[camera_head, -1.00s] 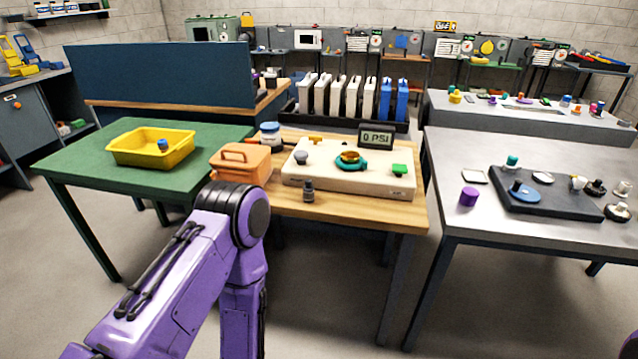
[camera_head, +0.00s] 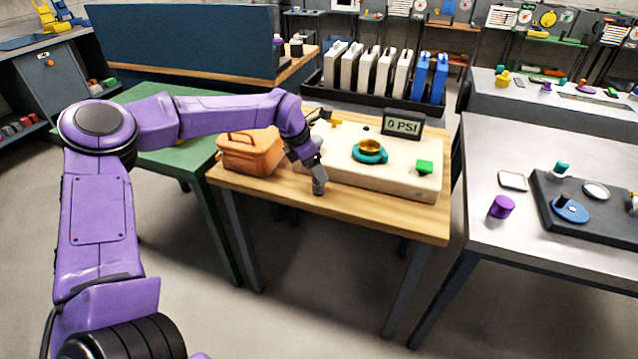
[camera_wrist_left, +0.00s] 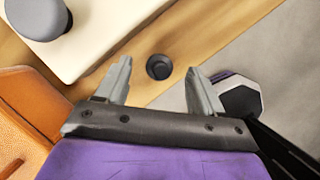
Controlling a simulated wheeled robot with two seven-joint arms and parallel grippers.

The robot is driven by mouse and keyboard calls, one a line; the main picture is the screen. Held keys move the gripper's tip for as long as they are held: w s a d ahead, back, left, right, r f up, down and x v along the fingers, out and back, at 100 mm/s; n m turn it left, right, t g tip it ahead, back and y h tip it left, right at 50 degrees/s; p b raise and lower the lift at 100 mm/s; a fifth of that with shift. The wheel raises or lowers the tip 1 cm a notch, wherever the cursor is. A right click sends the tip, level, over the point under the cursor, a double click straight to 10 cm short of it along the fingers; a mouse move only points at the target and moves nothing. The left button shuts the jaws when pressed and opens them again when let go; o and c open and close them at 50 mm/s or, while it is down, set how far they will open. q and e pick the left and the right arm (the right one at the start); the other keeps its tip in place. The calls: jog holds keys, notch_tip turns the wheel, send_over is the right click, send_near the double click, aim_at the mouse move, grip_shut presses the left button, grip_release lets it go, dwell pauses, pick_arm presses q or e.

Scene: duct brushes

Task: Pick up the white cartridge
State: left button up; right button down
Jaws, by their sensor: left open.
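Several tall white upright pieces (camera_head: 367,70) stand in a row in a black rack (camera_head: 381,97) behind the wooden table, with blue ones at the right end. They look most like the white cartridge, but I cannot tell which one is meant. My left gripper (camera_head: 316,166) is open over the front of the wooden table, well short of the rack. In the left wrist view its two fingers (camera_wrist_left: 160,87) are apart with nothing held. A small dark upright piece (camera_head: 318,184) stands at the fingertips; its round top (camera_wrist_left: 159,67) shows between and beyond them. My right gripper is out of view.
A cream panel (camera_head: 405,186) with a teal ring, green block and 0 PSI display (camera_head: 403,124) fills much of the wooden table (camera_head: 275,193). An orange case (camera_head: 250,152) is close left of my gripper. A grey table (camera_head: 490,250) stands right, with a purple cylinder (camera_head: 501,207).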

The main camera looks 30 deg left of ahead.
pick_arm(q)
jog(key=x, duration=0.4)
jog(key=shift+f, duration=0.25)
jog(key=c, duration=1.1)
jog(key=shift+o, duration=0.2)
